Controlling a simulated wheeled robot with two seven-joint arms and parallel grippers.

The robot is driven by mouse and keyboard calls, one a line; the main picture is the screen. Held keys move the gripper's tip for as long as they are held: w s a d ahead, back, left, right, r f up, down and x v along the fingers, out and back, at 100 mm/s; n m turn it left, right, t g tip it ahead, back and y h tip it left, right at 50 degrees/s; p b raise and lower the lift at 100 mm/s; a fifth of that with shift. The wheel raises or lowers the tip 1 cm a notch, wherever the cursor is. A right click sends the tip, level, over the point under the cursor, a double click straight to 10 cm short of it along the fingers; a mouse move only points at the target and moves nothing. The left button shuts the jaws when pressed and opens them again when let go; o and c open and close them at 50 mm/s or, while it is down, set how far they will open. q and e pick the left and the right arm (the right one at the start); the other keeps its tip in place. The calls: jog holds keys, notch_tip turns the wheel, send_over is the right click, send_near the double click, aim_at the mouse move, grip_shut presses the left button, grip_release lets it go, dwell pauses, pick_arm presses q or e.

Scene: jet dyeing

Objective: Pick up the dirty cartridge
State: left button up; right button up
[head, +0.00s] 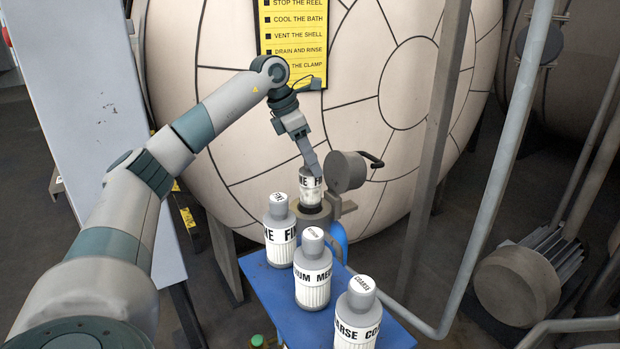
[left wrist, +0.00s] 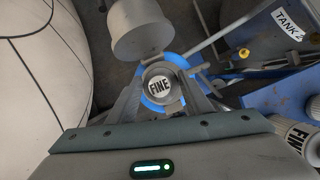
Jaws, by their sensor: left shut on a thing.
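The dirty cartridge (head: 311,188), a white and grey cylinder with a FINE band and a stained lower part, is upright at the mouth of the filter housing (head: 316,222). My left gripper (head: 311,170) is shut on its upper part from above. The left wrist view shows its round FINE top (left wrist: 159,87) between the fingers (left wrist: 160,103). I cannot tell whether its lower end is still inside the housing or just clear of it. The housing lid (head: 346,171) is swung open to the right. My right gripper is not in view.
A blue stand (head: 262,279) in front holds three capped cartridges: fine (head: 280,233), medium (head: 312,270) and coarse (head: 358,312). The big pale vessel (head: 240,150) is close behind my arm. Grey pipes and a post (head: 434,150) stand at right.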

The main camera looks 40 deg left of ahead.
pick_arm(q)
jog(key=shift+r, duration=0.9)
jog(key=shift+s, duration=0.1)
